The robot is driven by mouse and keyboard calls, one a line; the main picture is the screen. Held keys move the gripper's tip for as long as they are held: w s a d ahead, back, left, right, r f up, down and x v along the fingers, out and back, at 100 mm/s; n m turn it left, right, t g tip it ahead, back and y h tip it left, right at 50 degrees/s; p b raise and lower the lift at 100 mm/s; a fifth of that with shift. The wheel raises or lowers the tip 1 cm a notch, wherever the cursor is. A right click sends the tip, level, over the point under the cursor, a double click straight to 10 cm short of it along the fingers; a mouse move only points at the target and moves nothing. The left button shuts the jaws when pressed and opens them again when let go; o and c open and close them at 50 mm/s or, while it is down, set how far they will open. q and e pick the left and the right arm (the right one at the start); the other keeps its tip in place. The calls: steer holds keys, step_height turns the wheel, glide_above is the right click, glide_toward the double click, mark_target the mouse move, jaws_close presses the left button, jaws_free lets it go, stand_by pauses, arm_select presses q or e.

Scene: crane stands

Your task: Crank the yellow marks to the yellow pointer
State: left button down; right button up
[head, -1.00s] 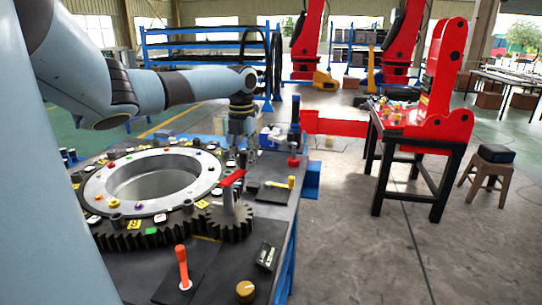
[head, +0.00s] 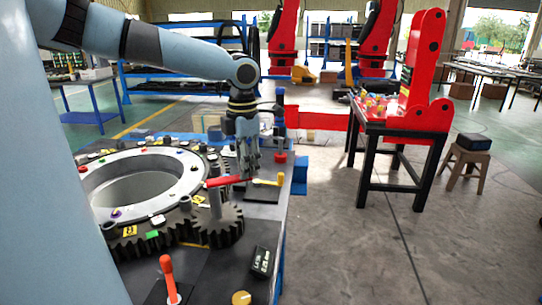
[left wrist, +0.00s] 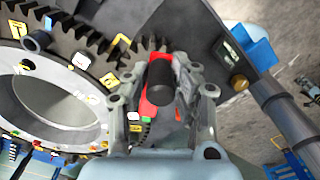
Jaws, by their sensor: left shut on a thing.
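A large dark ring gear (head: 165,238) with a pale metal ring lies on the bench. Its flat face bears yellow marks (head: 130,230), which also show in the left wrist view (left wrist: 109,80). A small pinion (head: 226,232) meshes with it and carries a red crank arm (head: 224,182). My left gripper (head: 250,170) points down at the outer end of this arm. In the left wrist view it is shut around the crank's black handle (left wrist: 160,82). A yellow-ended part (head: 268,182) stands on a black plate; I cannot tell whether it is the yellow pointer.
An orange-handled lever (head: 168,274), a small black display box (head: 261,262) and a brass knob (head: 242,298) are at the bench's near side. Open floor lies right of the bench.

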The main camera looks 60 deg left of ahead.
arm_select(q)
steer(key=shift+s+d+m, duration=0.1)
steer(key=shift+d+m, duration=0.2)
steer(key=shift+d, duration=0.05)
steer(key=c, duration=1.1)
jaws_free()
